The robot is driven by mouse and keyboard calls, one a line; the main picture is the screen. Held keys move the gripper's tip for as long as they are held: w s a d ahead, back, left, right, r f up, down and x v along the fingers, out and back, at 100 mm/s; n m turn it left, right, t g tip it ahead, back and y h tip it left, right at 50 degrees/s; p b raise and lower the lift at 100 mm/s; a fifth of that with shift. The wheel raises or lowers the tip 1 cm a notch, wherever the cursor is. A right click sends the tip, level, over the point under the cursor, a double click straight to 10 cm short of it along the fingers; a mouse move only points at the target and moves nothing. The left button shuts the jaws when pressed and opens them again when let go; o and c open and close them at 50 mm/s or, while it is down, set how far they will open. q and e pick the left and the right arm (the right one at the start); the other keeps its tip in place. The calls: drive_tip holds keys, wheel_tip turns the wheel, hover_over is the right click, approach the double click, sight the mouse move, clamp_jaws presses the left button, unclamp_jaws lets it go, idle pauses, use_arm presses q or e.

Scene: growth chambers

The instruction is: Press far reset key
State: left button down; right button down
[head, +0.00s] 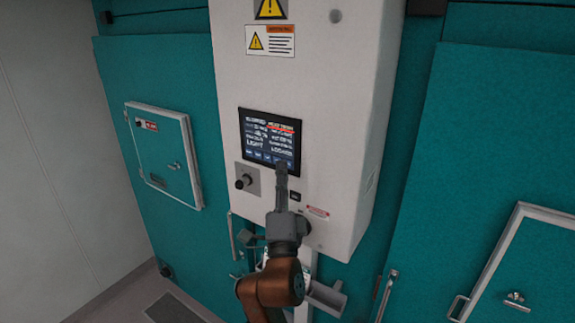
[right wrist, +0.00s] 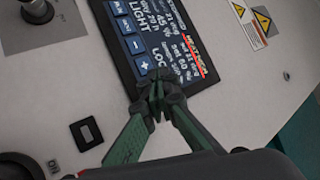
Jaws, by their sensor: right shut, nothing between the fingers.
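A dark control screen (head: 270,137) is set in the front of a white box. A row of small blue keys (head: 263,156) runs along its bottom edge. No key labelled reset can be made out. In the right wrist view the screen (right wrist: 185,45) shows keys including a minus key (right wrist: 135,45) and a plus key (right wrist: 143,65). My right gripper (head: 281,165) is shut and empty, its tips over the screen's lower right corner. The tips (right wrist: 160,92) appear just beyond the plus key and hide that end of the row. I cannot tell whether they touch. My left gripper is not in view.
A dark knob on a grey plate (head: 246,180) is left below the screen. A small black switch (head: 295,196) sits just below my right gripper's side; it also shows in the right wrist view (right wrist: 86,134). Teal doors (head: 490,130) flank the white box (head: 340,110).

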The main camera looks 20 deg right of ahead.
drive_tip(key=shift+s+a, duration=0.35)
drive_tip(key=shift+a, duration=0.1)
drive_tip(key=shift+s+a+b, duration=0.7)
drive_tip(key=shift+s+a, duration=0.1)
drive_tip(key=shift+a, duration=0.2)
drive_tip(key=shift+s+a+b, duration=0.7)
drive_tip(key=shift+s+a, duration=0.05)
drive_tip(key=shift+a, duration=0.25)
